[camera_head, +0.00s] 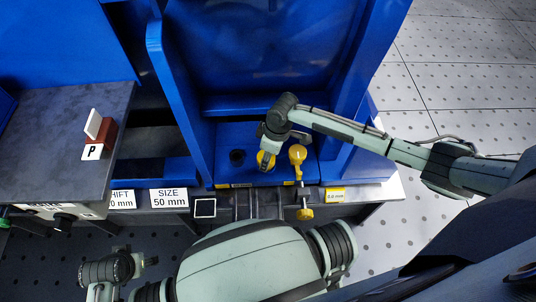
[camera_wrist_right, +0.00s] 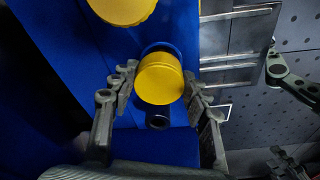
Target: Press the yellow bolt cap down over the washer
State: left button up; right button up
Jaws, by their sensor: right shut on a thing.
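A yellow bolt cap (camera_wrist_right: 160,80) sits between the fingers of my right gripper (camera_wrist_right: 159,84), which is shut on it. In the head view this cap (camera_head: 265,160) is partly covered by the right gripper (camera_head: 267,152), low over the blue ledge. A rounded blue edge (camera_wrist_right: 158,47) shows just behind the cap in the wrist view. The washer cannot be made out, and whether the cap touches anything below is hidden. My left gripper (camera_head: 132,264) is at the lower left, away from the cap; its opening is unclear.
Another yellow cap (camera_head: 297,154) stands close right of the held one, and a yellow knob (camera_head: 304,213) is in front. A dark round fitting (camera_head: 237,157) is on the ledge to the left. Blue walls flank the ledge. A grey worktop (camera_head: 55,150) with a "P" block (camera_head: 105,138) is left.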

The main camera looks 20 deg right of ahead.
aim_at(274, 159)
jog(key=shift+f+b, duration=0.4)
jog(key=shift+f, duration=0.6)
jog(key=o, duration=1)
notch_tip(274, 159, up, 12)
jog(key=s+d, duration=0.1)
jog(key=shift+d, duration=0.2)
jog(key=shift+s+f, duration=0.1)
jog(key=shift+s, duration=0.05)
